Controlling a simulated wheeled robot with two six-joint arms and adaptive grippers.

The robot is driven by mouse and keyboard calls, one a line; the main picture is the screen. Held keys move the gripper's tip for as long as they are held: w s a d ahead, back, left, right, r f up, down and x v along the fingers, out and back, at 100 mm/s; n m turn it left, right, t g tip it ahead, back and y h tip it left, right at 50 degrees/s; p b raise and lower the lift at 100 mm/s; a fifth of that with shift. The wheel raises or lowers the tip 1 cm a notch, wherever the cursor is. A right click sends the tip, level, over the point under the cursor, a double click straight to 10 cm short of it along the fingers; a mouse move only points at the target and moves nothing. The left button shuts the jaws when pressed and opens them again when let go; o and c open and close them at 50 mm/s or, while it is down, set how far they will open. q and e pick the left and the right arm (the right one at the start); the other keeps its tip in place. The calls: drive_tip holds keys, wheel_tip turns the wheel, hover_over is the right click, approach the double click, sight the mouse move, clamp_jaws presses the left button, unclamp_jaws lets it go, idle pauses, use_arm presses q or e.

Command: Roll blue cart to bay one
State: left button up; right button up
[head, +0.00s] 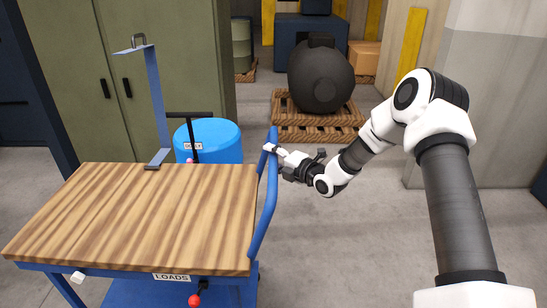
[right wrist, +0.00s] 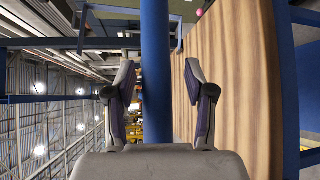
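The blue cart (head: 150,205) has a striped wooden top, blue frame and a "LOADS" label on its front edge. It stands at the left front of the head view. Its blue push handle (head: 268,195) rises along the right end of the top. My right gripper (head: 273,149) is at the upper part of this handle. In the right wrist view the open fingers (right wrist: 158,85) stand on both sides of the blue bar (right wrist: 156,40), with a visible gap on each side. My left gripper is not in view. I cannot pick out bay one.
A green cabinet (head: 150,60) stands behind the cart, with a blue drum (head: 215,139) beside it. A dark round tank (head: 320,78) sits on wooden pallets (head: 300,128) at the back. A grey wall (head: 495,100) is at the right. Floor right of the cart is clear.

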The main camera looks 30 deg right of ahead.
drive_tip(key=v, duration=1.2)
drive_tip(key=shift+d, duration=0.1)
